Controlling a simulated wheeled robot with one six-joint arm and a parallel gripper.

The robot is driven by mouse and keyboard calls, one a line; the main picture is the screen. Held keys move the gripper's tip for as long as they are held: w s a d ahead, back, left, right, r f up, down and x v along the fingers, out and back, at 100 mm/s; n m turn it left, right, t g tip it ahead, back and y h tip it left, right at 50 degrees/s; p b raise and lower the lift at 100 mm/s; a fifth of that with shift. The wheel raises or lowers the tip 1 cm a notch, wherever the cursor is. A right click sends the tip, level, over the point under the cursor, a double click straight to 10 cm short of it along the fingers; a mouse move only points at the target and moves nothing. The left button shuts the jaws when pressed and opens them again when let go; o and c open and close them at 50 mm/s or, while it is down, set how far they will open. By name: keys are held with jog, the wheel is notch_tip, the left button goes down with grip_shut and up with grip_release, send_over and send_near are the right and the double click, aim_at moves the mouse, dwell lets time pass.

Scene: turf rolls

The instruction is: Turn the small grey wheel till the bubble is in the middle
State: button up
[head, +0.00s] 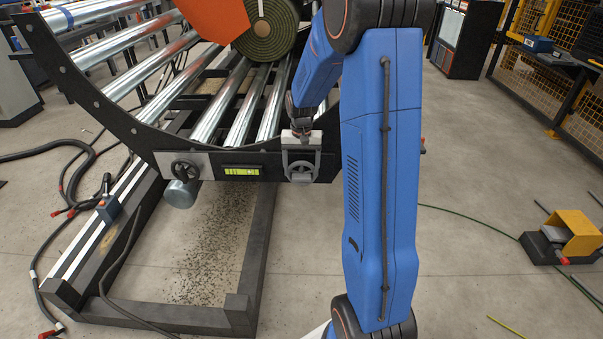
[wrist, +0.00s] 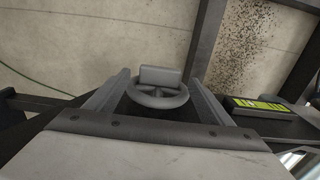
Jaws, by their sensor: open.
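The small grey wheel (head: 301,175) sits at the right end of the dark front beam in the head view. In the wrist view the wheel (wrist: 160,97) shows its rim, spokes and a block-like grip. My gripper (head: 301,167) is open, its two fingers on either side of the wheel; in the wrist view my gripper (wrist: 160,80) shows gaps between both fingers and the rim. The yellow-green level vial (head: 241,171) is on the beam left of the wheel. It is partly seen in the wrist view (wrist: 262,103). I cannot tell where the bubble stands.
Steel rollers (head: 225,105) and a green turf roll (head: 268,32) lie behind. A yellow pedal box (head: 575,232) and a green cable are on the floor at right.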

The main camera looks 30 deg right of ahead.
jog(key=shift+f, duration=0.95)
jog(key=c, duration=1)
jog(key=shift+c, duration=0.2)
jog(key=shift+d+y, duration=0.15)
jog(key=shift+y, duration=0.15)
